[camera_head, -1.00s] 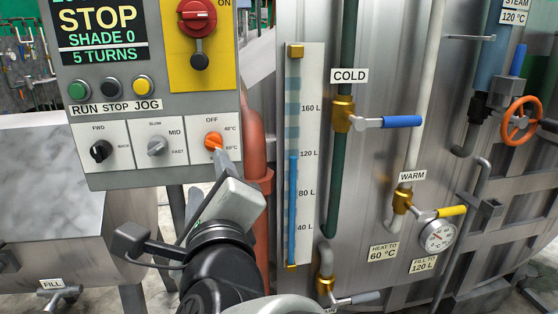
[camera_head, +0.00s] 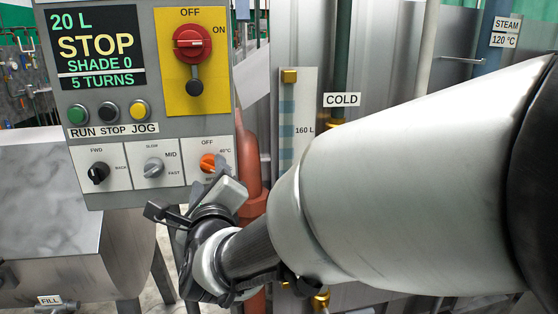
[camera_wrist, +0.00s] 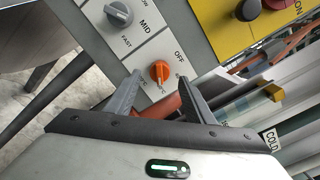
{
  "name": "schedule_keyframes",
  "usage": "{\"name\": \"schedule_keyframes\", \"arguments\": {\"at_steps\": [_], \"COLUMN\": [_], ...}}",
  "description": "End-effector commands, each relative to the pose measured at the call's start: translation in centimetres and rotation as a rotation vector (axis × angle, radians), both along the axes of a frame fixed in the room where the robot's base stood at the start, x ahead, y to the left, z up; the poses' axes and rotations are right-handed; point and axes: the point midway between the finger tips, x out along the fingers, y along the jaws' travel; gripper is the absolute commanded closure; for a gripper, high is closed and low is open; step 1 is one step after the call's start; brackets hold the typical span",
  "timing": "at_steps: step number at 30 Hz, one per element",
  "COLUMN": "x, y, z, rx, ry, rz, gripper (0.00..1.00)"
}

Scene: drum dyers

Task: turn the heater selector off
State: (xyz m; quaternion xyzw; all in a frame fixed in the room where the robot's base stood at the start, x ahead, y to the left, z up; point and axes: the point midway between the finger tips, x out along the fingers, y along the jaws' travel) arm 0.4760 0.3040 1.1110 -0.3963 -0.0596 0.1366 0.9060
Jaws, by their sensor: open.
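The heater selector (camera_head: 208,162) is a small orange knob on a white plate at the lower right of the grey control panel. OFF is printed above it and 40°C at its upper right; the lower label is partly hidden by my gripper. In the wrist view the orange knob (camera_wrist: 159,71) shows a pale pointer mark, which seems to face the lower °C label, away from OFF. My gripper (camera_wrist: 160,84) is open, with one finger on either side of the knob. In the head view my gripper (camera_head: 212,180) is just below the knob. I cannot tell whether the fingers touch it.
The grey speed knob (camera_head: 153,167) and black direction knob (camera_head: 98,173) sit left of the selector. The red main switch (camera_head: 193,41) is above it on a yellow plate. A red pipe (camera_head: 250,160) runs close at the right. My arm hides much of the steel tank.

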Motion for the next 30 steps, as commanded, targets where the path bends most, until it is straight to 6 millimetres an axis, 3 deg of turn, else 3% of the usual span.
{"name": "schedule_keyframes", "arguments": {"at_steps": [7,19,20,27,30], "x": [3.4,4.2,4.2,4.1,4.1], "y": [1.1,1.3,1.3,1.3,1.3], "z": [0.1,0.0,0.0,0.0,0.0], "rx": [-0.001,-0.001,-0.001,-0.001,-0.003], "ry": [0.001,-0.001,-0.001,0.0,-0.001], "rz": [0.0,0.001,0.001,0.001,0.001], "gripper": [0.51,0.51,0.53,0.92,0.92]}}
